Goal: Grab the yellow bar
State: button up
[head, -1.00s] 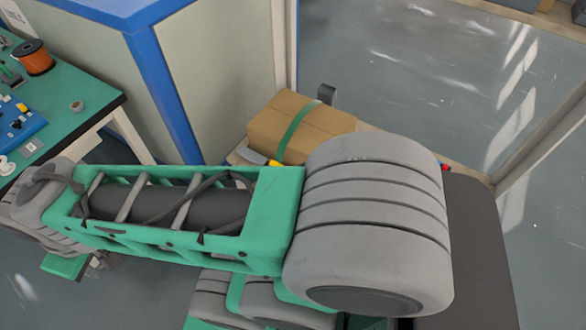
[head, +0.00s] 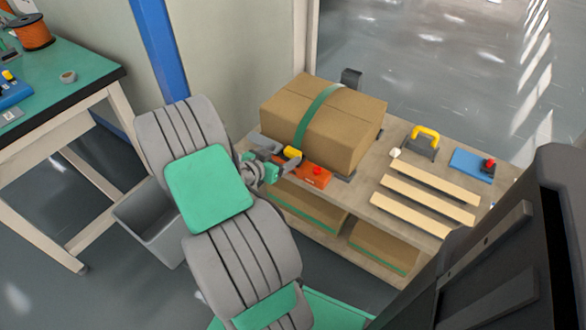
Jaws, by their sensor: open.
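A small yellow piece (head: 292,152) shows at the left end of the low wooden bench, beside the cardboard box. It is partly hidden, so I cannot tell its full shape or whether it is the bar. A yellow handle-shaped bar (head: 425,132) stands on a dark grey block further right on the bench. My gripper (head: 281,160) is open, small in the picture, at the bench's left end. Its fingers point right, close to the small yellow piece and an orange-red block (head: 312,174). I cannot tell whether they touch either one.
The cardboard box (head: 345,120) with a green strap stands right behind my gripper. Several pale wooden strips (head: 425,198) and a blue plate (head: 470,164) lie on the bench (head: 392,157). A grey bin (head: 150,225) and a green-topped table (head: 60,75) are at the left.

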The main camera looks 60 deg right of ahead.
aim_at(295, 149)
jog(key=x, duration=0.5)
jog(key=b+x, duration=0.1)
jog(key=x, duration=0.1)
jog(key=shift+s+d+r, duration=0.1)
jog(key=shift+s+d, duration=0.05)
jog(key=shift+s, duration=0.15)
jog(key=shift+c, duration=0.6)
jog(key=c, duration=1.3)
